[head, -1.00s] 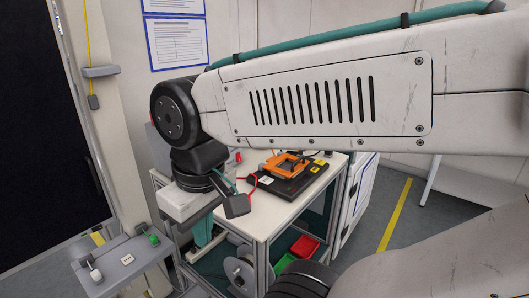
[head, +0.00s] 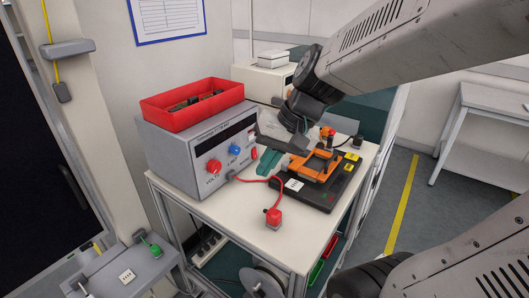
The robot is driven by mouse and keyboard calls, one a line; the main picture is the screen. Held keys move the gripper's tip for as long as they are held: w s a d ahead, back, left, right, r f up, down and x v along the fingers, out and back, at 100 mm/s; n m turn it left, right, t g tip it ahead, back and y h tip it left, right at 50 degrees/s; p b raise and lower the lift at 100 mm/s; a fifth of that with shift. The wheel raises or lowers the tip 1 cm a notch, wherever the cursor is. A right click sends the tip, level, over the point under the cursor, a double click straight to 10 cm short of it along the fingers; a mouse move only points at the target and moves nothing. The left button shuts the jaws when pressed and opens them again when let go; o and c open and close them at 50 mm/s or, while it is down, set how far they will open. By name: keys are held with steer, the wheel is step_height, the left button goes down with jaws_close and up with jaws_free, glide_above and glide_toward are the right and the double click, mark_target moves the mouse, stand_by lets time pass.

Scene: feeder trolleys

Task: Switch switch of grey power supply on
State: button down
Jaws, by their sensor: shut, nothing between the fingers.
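The grey power supply (head: 160,160) stands on the left of the white table. Its front panel, facing right and toward me, carries a red knob (head: 214,167), a blue knob (head: 235,150) and, near its right edge, a small red part (head: 253,153) that may be the switch. The switch's position is too small to read. My gripper (head: 263,172) has teal fingers, shut and empty, pointing down just right of the front panel. It seems apart from the panel, but I cannot tell the gap.
A red bin (head: 193,106) sits on the supply. A red cable runs from the panel to a red plug (head: 273,218) on the white table (head: 235,225). A black base with an orange fixture (head: 322,166) lies right of the gripper. A grey bench (head: 490,110) stands far right.

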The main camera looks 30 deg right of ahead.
mark_target(255, 153)
steer(key=w+d+f+m+t, duration=0.1)
steer(key=w+d+f+m, duration=0.1)
steer(key=w+d+m, duration=0.1)
steer(key=w+d+f+m+t, duration=0.2)
steer(key=w+d, duration=0.3)
steer(key=d, duration=0.3)
steer(key=w+d+f+m+t+h, duration=0.1)
steer(key=w+d+f+m+t, duration=0.1)
steer(key=w+d+f+m, duration=0.1)
steer(key=shift+w+d+m, duration=0.25)
steer(key=shift+w+d, duration=0.05)
steer(key=shift+d, duration=0.4)
steer(key=shift+w+d+m, duration=0.25)
steer(key=shift+w+d, duration=0.05)
steer(key=shift+d, duration=0.35)
steer(key=shift+w+d+f, duration=0.1)
steer(key=shift+w+f, duration=0.05)
steer(key=shift+f, duration=0.05)
steer(key=x, duration=0.9)
steer(key=shift+w+f, duration=0.15)
steer(key=shift+f, duration=0.05)
steer(key=shift+w+a+f, duration=0.1)
steer(key=shift+w+a, duration=0.2)
steer(key=shift+w, duration=0.3)
steer(key=shift+w+a, duration=0.3)
steer(key=shift+w, duration=0.3)
steer(key=shift+w+a, duration=0.25)
steer(key=shift+w, duration=0.45)
steer(key=shift+f, duration=0.1)
